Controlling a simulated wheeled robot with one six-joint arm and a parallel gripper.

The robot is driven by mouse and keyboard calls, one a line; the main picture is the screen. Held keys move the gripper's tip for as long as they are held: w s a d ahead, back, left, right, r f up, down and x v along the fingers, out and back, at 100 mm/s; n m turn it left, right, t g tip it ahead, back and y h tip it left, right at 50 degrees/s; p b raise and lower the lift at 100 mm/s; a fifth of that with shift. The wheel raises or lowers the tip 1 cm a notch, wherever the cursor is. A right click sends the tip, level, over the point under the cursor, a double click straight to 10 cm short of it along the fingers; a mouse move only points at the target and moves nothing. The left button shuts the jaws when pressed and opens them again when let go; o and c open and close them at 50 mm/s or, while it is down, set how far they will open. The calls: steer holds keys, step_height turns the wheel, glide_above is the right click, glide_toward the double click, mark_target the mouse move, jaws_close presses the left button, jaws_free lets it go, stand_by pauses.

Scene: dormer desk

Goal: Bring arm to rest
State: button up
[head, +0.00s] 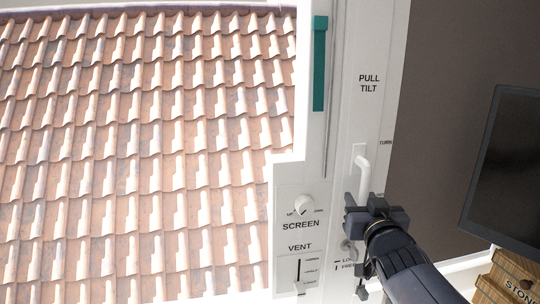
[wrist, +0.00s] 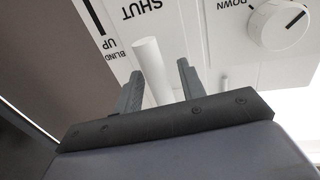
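My gripper (head: 362,208) is dark grey and is at the window's white control panel (head: 345,120), by the lower end of a white turn handle (head: 362,172). In the wrist view my gripper (wrist: 160,72) has its two fingers spread apart. The white handle (wrist: 147,62) shows in the gap between them, and I see no finger pressed on it. Whether the handle lies between the fingers or just beyond them is hard to tell. My arm comes in from the lower right and hides part of the panel.
The panel carries a teal slider (head: 319,65), a SCREEN knob (head: 303,206) and a VENT slider (head: 299,272). The SCREEN knob also shows in the wrist view (wrist: 280,22). A dark monitor (head: 510,165) and a wooden crate (head: 508,280) stand at the right. Roof tiles fill the window.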

steer(key=s+p, duration=0.2)
steer(key=s, duration=0.9)
steer(key=w+b, duration=0.2)
steer(key=w, duration=0.8)
steer(key=shift+w, duration=0.4)
steer(key=shift+w+d+f, duration=0.15)
steer(key=shift+w, duration=0.05)
steer(key=shift+d+n, duration=0.25)
steer(key=shift+n, duration=0.25)
steer(key=shift+r+n, duration=0.2)
steer(key=shift+n, duration=0.1)
steer(key=shift+s, duration=0.1)
